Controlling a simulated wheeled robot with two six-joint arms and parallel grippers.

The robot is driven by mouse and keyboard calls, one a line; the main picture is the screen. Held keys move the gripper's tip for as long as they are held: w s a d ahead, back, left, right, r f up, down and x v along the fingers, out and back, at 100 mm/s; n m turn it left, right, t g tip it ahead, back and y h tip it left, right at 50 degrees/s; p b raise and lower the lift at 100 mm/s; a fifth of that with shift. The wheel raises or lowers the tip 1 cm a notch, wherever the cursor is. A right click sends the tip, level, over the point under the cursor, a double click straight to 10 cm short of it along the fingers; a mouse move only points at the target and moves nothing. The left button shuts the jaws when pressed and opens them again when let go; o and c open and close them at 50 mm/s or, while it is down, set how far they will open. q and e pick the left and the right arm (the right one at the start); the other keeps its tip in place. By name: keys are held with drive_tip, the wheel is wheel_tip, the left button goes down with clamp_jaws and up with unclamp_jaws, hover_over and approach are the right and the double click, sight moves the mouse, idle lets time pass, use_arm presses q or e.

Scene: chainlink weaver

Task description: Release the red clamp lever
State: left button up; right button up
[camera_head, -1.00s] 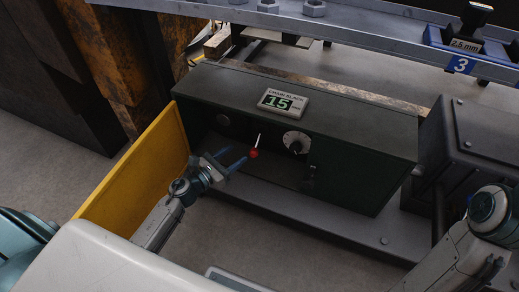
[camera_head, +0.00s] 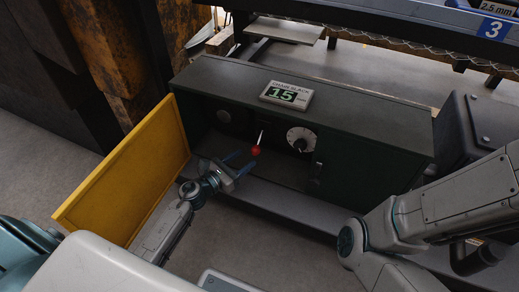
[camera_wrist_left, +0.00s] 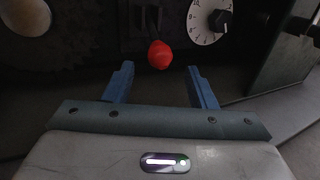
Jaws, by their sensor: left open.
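The clamp lever (camera_head: 256,150) has a red knob on a thin pale rod and stands on the front of the dark green cabinet (camera_head: 345,115). In the left wrist view the red knob (camera_wrist_left: 160,54) shows ahead of my fingers, roughly midway between them. My left gripper (camera_head: 238,165) is open and empty, with its blue fingers just short of the knob and not around it. In the left wrist view both fingertips of my left gripper (camera_wrist_left: 158,70) are apart. My right arm comes in at the right, but its gripper is out of view.
A white dial with a black knob (camera_head: 300,139) sits right of the lever. A display (camera_head: 287,95) reading 15 is on the cabinet top. The yellow door (camera_head: 130,178) stands open left of my left arm. A grey ledge (camera_head: 285,203) runs below the cabinet.

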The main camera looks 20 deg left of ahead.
sight(259, 148)
use_arm(q)
drive_tip(key=b+x, duration=0.1)
drive_tip(key=x, duration=0.7)
drive_tip(key=shift+w, duration=0.1)
clamp_jaws()
